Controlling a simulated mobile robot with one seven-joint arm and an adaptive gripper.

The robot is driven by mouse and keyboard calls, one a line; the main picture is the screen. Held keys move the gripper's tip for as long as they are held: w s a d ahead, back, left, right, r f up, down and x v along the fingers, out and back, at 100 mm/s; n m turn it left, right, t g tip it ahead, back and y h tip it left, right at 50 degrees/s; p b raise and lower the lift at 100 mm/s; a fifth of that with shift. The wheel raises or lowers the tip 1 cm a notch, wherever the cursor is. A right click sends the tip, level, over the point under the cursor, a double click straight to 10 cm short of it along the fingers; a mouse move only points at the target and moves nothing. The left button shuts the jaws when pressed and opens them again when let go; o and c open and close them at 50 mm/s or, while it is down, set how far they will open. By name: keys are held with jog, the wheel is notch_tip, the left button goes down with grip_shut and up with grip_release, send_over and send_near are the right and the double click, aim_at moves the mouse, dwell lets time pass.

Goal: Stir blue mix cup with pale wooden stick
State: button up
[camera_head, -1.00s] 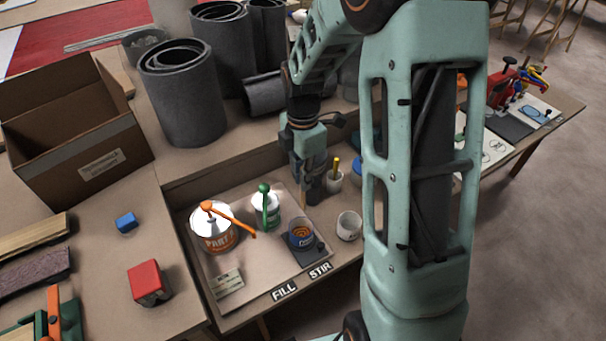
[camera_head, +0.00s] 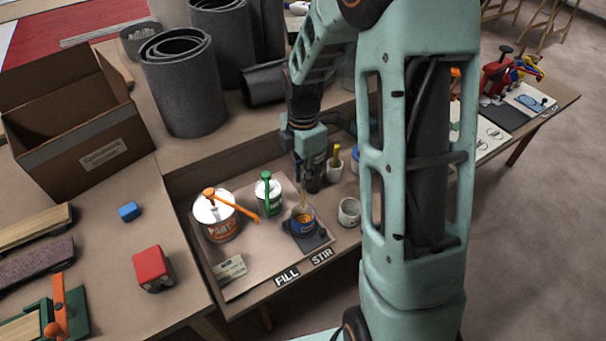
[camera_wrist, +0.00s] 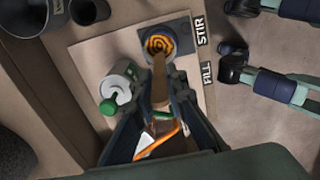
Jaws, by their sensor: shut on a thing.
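My gripper (camera_head: 309,183) is shut on the pale wooden stick (camera_head: 303,200), which points down from the fingers. The stick (camera_wrist: 158,82) also shows between the fingers in the wrist view. The blue mix cup (camera_head: 302,226) stands on a dark pad beside the STIR label. The cup (camera_wrist: 172,50) holds an orange swirl in the wrist view. The stick's lower end overlaps the cup's mouth in both views; how deep it reaches is hidden.
An orange-pump can (camera_head: 219,227) and a green-pump can (camera_head: 269,201) stand left of the cup. A cardboard box (camera_head: 75,140) and grey rolls (camera_head: 185,95) stand farther back.

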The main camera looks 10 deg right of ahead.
aim_at(303, 207)
jog(key=shift+f+b, duration=2.75)
jog(key=shift+f, duration=1.7)
